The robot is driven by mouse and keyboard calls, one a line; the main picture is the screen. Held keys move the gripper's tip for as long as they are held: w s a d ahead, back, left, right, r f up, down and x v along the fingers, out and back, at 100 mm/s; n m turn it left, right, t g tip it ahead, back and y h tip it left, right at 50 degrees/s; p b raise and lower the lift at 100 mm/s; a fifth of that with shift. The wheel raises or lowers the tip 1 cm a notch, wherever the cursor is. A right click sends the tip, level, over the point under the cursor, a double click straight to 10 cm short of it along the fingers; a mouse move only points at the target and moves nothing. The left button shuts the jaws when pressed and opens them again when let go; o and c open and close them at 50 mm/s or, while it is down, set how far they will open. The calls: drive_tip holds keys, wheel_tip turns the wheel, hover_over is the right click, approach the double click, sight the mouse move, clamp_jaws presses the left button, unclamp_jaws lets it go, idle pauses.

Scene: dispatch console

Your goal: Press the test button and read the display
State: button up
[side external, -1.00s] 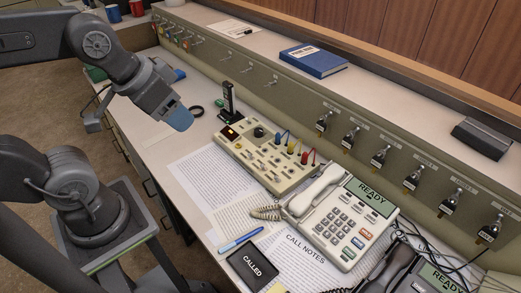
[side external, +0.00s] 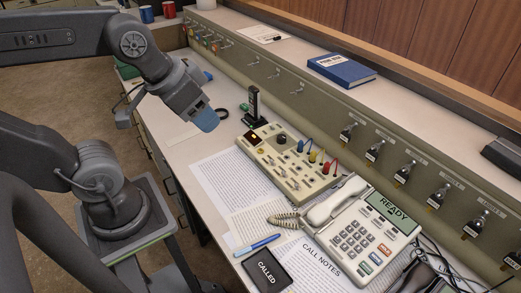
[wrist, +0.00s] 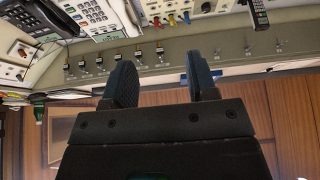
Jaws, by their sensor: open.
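A beige test box (side external: 293,178) with switches, a black knob (side external: 282,138) and blue, yellow and red plugs lies on the desk. A small lit display (side external: 255,136) glows orange at its far left corner; its characters are too small to read. I cannot tell which control is the test button. My gripper (side external: 205,119) is in the air left of the box, apart from it. In the wrist view my gripper (wrist: 160,62) is open, with nothing between its fingers. The plugs (wrist: 171,19) show there at the top edge.
A beige telephone (side external: 365,232) has a screen (side external: 392,207) reading READY. A black upright device (side external: 254,103) stands behind the box. Paper sheets (side external: 222,182), a blue pen (side external: 257,245) and a black CALLED card (side external: 267,270) lie in front. A row of keys (side external: 405,172) lines the panel.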

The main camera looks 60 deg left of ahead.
clamp_jaws()
idle(1.4)
